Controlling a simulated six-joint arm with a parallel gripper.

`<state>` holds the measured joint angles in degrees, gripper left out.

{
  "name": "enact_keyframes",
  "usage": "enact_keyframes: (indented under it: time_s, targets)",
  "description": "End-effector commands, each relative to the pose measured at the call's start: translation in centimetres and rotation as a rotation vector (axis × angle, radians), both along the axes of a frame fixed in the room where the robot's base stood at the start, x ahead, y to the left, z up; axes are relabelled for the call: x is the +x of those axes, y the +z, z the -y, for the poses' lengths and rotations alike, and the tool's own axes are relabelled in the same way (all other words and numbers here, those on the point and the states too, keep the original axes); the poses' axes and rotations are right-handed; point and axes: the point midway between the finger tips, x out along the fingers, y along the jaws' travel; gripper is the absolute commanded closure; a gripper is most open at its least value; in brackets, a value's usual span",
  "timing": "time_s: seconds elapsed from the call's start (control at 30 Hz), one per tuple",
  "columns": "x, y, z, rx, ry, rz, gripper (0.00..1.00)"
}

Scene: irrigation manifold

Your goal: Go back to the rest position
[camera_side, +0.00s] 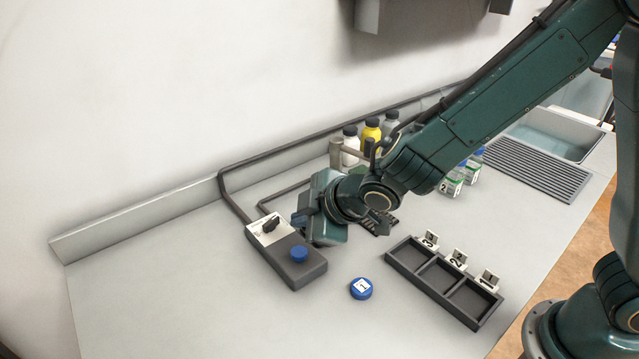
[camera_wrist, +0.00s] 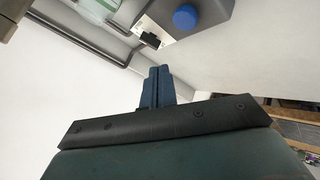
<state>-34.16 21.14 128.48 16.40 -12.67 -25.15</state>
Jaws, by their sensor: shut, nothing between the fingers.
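My gripper (camera_side: 301,219) is above the bench, beside the grey control box (camera_side: 290,262) with a black switch (camera_side: 270,226) on its white panel and a blue button (camera_side: 299,253). In the wrist view, the fingers of my gripper (camera_wrist: 157,86) are together with nothing between them. The wrist view also shows the blue button (camera_wrist: 186,17) and the black switch (camera_wrist: 150,40) beyond the fingertips. The fingertips appear apart from the box.
A blue cap marked 1 (camera_side: 361,288) lies on the bench. A dark three-compartment tray (camera_side: 402,261) with number tags stands to its right and looks empty. Several bottles (camera_side: 371,131) stand behind my arm. A sink (camera_side: 552,135) is at the back right. The front left bench is clear.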

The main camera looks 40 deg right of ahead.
Motion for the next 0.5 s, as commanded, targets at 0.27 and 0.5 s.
enact_keyframes:
  time_s: [0.27, 0.5]
  targets:
    - [-0.3, 1.4, 1.5, 0.024, -0.046, -0.018, 1.00]
    - [-1.9, 4.8, 5.6, 0.094, -0.174, -0.071, 1.00]
